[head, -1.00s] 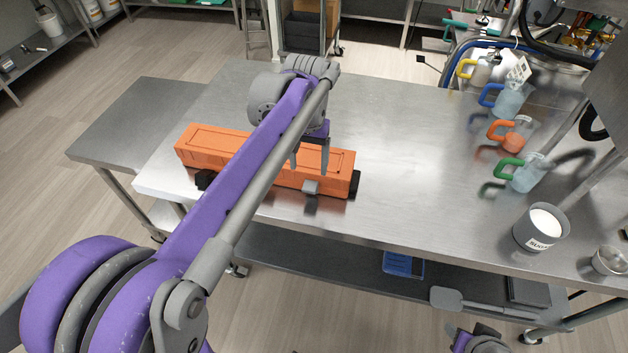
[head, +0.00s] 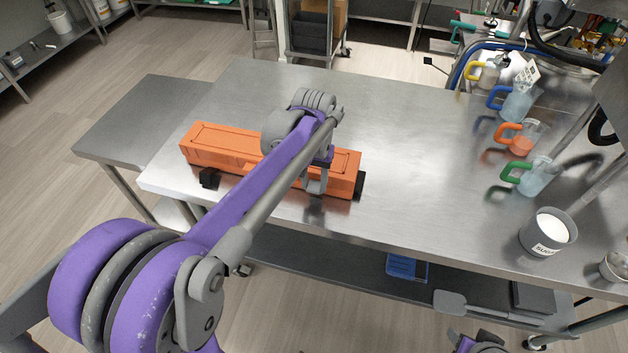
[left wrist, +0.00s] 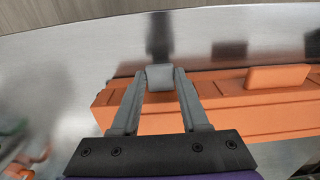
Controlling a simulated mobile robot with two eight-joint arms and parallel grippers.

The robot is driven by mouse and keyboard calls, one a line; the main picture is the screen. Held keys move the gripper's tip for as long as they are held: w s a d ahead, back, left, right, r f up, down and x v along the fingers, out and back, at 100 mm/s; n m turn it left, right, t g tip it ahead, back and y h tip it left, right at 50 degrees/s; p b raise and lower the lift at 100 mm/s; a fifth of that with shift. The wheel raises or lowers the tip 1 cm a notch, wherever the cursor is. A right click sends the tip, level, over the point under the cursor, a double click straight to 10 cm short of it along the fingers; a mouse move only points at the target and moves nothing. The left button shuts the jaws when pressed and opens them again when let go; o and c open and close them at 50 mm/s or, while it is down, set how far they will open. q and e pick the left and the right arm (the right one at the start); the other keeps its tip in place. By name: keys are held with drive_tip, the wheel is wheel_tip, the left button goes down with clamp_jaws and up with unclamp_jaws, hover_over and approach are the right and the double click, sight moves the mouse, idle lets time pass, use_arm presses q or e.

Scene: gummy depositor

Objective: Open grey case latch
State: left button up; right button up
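The long orange case (head: 222,142) lies on the steel table, partly hidden behind my left arm. A small grey latch (left wrist: 160,78) sits on the case's side, near its right end in the head view. My left gripper (head: 314,187) points down at this latch. In the left wrist view, the two fingers of my left gripper (left wrist: 160,75) stand one on each side of the latch and look pressed against it. An orange raised block (left wrist: 277,77) on the case shows to the right of the latch there.
Black pieces (head: 209,178) stick out at the case's lower side. Jugs with coloured handles, such as the green-handled jug (head: 534,177), and a grey pot of white powder (head: 547,232) stand at the table's right. The table's middle (head: 420,160) is clear.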

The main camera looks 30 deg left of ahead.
use_arm(q)
clamp_jaws()
